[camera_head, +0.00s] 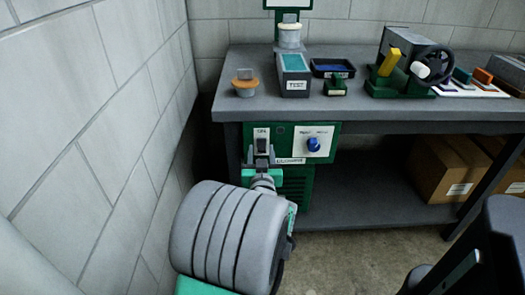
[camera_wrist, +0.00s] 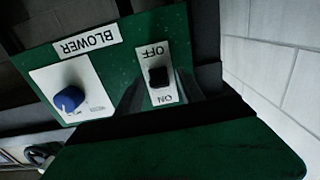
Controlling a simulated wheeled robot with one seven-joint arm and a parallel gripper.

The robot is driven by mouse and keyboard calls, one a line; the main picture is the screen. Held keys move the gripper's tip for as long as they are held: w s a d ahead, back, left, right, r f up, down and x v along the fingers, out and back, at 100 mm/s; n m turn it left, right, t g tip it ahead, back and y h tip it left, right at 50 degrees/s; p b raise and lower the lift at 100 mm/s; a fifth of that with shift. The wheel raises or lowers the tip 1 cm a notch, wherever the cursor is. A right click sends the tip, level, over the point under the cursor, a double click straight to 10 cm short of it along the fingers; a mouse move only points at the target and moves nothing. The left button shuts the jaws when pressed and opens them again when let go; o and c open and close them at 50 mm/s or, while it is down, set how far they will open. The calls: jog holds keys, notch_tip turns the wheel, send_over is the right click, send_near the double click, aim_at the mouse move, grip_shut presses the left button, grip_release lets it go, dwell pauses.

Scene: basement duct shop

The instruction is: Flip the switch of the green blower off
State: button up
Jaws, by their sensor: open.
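The green blower (camera_head: 293,185) is mounted under the bench, at its left end. Its white plate carries a black switch (camera_head: 262,145), with ON at the top in the head view. The wrist view shows the panel upside down, with the black switch (camera_wrist: 159,77) between OFF and ON and the BLOWER label (camera_wrist: 87,42) beside it. I cannot tell which way the switch is tipped. My gripper (camera_head: 261,163) is open and empty, right in front of the switch's lower part, which it hides in the head view. Contact cannot be made out.
A blue knob (camera_head: 313,144) sits on a white plate right of the switch. The bench (camera_head: 350,115) above holds several tools and trays. A block wall (camera_head: 95,120) stands close on the left. Cardboard boxes (camera_head: 450,168) stand on the lower shelf.

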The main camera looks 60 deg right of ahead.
jog(key=shift+c, duration=0.5)
grip_shut()
